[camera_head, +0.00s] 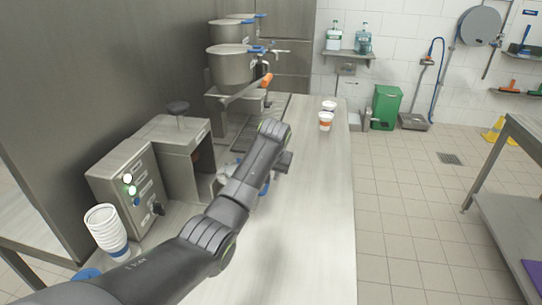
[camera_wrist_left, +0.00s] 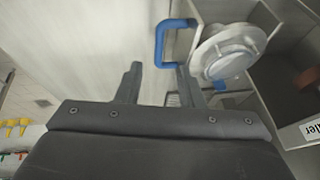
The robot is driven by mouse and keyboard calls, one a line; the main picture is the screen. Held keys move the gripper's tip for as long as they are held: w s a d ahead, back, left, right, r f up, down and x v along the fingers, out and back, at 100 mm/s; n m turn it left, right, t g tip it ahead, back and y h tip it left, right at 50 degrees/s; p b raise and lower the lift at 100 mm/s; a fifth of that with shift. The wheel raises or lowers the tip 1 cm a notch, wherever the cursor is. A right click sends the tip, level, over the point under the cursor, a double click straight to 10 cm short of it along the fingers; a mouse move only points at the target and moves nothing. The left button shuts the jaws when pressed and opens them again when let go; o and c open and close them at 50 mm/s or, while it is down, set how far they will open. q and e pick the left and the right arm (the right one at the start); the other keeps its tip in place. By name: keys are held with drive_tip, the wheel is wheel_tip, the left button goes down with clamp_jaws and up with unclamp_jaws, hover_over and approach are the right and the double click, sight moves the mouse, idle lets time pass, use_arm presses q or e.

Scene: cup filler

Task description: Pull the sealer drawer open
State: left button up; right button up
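The sealer (camera_head: 180,155) is a grey metal machine at the left of the counter in the head view. Part of it, with a cut-off label (camera_wrist_left: 318,130), shows at the right in the left wrist view. The blue drawer handle (camera_wrist_left: 160,42) is a loop just ahead of my left gripper (camera_wrist_left: 158,68). A blue bit of it (camera_head: 264,188) shows beside my arm in the head view. The left fingers are apart and empty; the handle's near end lies by the right fingertip, and I cannot tell if they touch. My arm hides most of the drawer. My right gripper is not in view.
A round grey metal part (camera_wrist_left: 228,52) sits close to the right finger. Stacked cups (camera_head: 106,230) stand at the counter's left. Two cups (camera_head: 326,120) stand at its far end. The counter (camera_head: 305,230) right of my arm is clear.

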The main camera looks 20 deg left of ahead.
use_arm(q)
drive_tip(key=b+v, duration=0.1)
drive_tip(key=v, duration=0.8)
drive_tip(key=shift+r, duration=0.15)
